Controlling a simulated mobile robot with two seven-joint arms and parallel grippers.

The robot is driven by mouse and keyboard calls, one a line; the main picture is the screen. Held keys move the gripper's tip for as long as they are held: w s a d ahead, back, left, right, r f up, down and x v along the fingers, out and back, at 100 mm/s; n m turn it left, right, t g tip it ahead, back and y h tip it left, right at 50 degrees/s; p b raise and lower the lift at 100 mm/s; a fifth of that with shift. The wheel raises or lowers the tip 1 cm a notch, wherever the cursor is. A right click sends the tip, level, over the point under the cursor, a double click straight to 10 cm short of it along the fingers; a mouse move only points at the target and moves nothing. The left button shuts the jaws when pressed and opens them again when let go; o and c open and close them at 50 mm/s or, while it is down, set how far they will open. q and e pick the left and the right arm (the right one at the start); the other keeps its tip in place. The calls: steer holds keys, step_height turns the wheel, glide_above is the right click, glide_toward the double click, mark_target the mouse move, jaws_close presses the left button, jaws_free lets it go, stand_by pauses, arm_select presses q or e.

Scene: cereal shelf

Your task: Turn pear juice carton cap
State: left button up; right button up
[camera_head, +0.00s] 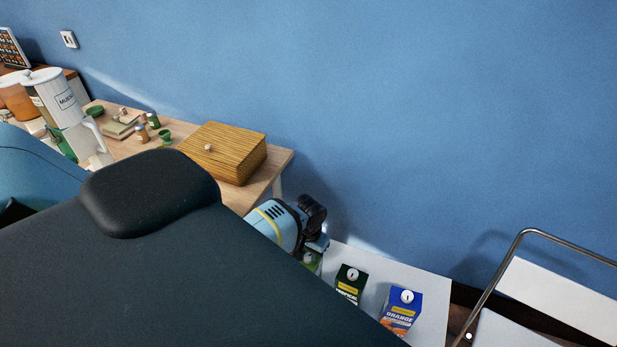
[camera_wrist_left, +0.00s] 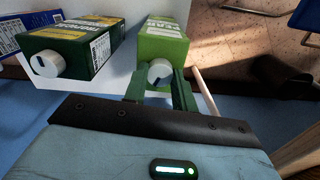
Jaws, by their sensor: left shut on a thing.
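The pear juice carton is the light green carton (camera_wrist_left: 165,40) in the left wrist view, with a white cap (camera_wrist_left: 159,72) towards the camera. My left gripper (camera_wrist_left: 159,86) has its two green fingers on either side of this cap, shut on it. In the head view my left gripper (camera_head: 310,246) is at the left end of the white surface, and only a small green part of the carton (camera_head: 315,264) shows below it. The cap is hidden there. My right gripper is not in view.
A dark green tropical carton (camera_head: 348,284) and a blue orange juice carton (camera_head: 402,309) stand beside it on the white surface (camera_head: 433,285). A wooden box (camera_head: 230,150) is on the wooden table to the left. A metal-framed chair (camera_head: 497,275) stands at right.

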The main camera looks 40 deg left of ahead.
arm_select(q)
steer(key=shift+n, duration=1.9)
steer(key=o, duration=1)
steer(key=shift+r, duration=0.1)
steer(key=shift+r, duration=3.8)
steer(key=shift+d, duration=0.1)
